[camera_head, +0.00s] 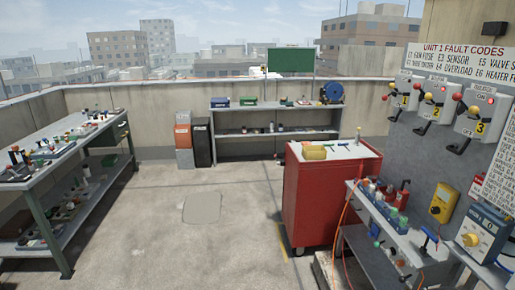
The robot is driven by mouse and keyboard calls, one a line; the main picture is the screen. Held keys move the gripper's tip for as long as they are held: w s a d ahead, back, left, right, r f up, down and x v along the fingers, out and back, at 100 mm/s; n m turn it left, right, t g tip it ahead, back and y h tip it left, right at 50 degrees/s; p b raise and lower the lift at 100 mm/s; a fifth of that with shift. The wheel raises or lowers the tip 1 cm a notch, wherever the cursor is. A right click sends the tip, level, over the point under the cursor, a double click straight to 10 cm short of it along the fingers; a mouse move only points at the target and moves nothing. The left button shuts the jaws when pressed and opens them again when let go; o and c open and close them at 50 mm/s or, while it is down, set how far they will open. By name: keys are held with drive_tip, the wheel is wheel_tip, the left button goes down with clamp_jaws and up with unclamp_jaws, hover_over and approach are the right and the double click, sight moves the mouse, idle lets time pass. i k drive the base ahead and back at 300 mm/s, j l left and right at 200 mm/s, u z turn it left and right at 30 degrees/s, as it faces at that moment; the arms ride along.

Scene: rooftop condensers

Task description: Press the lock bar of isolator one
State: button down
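Isolator one (409,84) is a grey box marked with a yellow "1" on the grey panel at the right, the leftmost of three similar boxes. A coloured knob sits on its left side and a dark bar (394,115) sticks out below it. I cannot tell which part is the lock bar, or whether it is pressed. Isolator two (437,97) and isolator three (484,108) hang to its right, each with a red knob and a dark bar below. My gripper is not in view.
A red tool cabinet (310,205) stands left of the panel. A cluttered grey bench (375,215) with an orange hose runs below the isolators. A yellow box (443,203) is on the panel. A long workbench (35,195) is at the left. The middle floor (190,240) is clear.

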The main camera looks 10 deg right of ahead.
sight(392, 85)
drive_tip(key=i+z, duration=0.1)
drive_tip(key=i, duration=0.9)
drive_tip(key=i+j, duration=0.2)
drive_tip(key=i, duration=0.8)
drive_tip(key=i+l+z, duration=0.3)
drive_tip(key=z, duration=0.15)
drive_tip(key=i+l+z, duration=0.15)
drive_tip(key=i+z, duration=0.8)
